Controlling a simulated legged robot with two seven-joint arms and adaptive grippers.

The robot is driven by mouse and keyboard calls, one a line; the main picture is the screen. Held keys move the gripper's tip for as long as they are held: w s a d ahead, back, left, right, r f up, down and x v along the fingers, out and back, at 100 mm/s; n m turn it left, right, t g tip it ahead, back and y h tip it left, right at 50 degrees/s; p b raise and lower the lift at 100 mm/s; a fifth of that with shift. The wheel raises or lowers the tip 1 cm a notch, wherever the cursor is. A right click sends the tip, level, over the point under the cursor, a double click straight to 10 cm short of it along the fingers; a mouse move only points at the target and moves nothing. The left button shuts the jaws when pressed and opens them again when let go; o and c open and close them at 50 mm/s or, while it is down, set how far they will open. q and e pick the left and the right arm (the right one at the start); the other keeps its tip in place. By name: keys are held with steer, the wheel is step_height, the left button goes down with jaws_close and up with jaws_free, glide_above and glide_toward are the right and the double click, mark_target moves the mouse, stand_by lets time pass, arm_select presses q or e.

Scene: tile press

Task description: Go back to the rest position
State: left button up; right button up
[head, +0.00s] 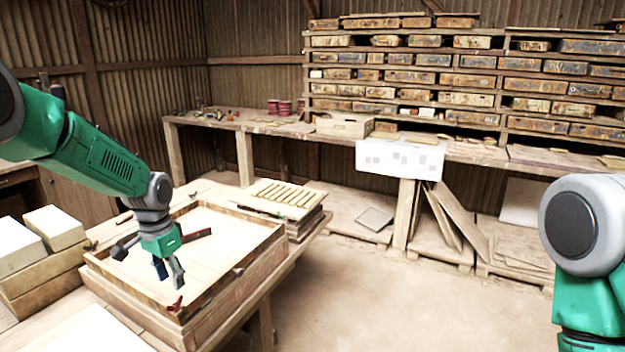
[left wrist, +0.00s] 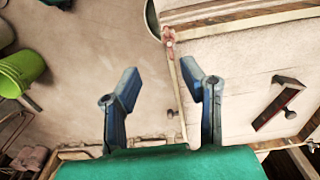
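My left gripper (head: 150,272) hangs above the wooden tile press frame (head: 262,258) on the workbench, fingers pointing down. In the left wrist view my left gripper (left wrist: 162,92) has its two fingers spread apart with nothing between them. Below them lie the frame's edge and the floor. My right arm (head: 585,240) shows only as a green and grey part at the right edge of the head view; its gripper is out of view.
A dark bracket-like tool (head: 196,236) lies in the frame. A slatted wooden stack (head: 290,195) stands behind it, pale blocks (head: 52,228) at left. Shelves of worn drawers (head: 450,80) line the back. A green bucket (left wrist: 22,70) stands on the floor. Floor at centre right is clear.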

arm_select(q)
steer(key=s+d+f+n+b, duration=0.15)
steer(key=s+d+f, duration=0.25)
steer(key=s+f, duration=0.45)
steer(key=s+d+f+b, duration=0.25)
steer(key=s+f, duration=0.35)
steer(key=f, duration=0.6)
steer(key=s+d+f+n+b, duration=0.1)
steer(key=s+f+b, duration=0.1)
steer(key=s, duration=1)
steer(key=s+f+n+b, duration=0.1)
steer(key=s+f, duration=0.4)
steer(key=s, duration=0.7)
steer(key=shift+s+d+b, duration=0.4)
arm_select(e)
step_height(320, 180, down, 8)
steer(key=shift+f, duration=0.15)
arm_select(q)
steer(key=shift+w+f+n, duration=0.15)
steer(key=shift+n, duration=0.1)
arm_select(e)
steer(key=shift+c, duration=0.7)
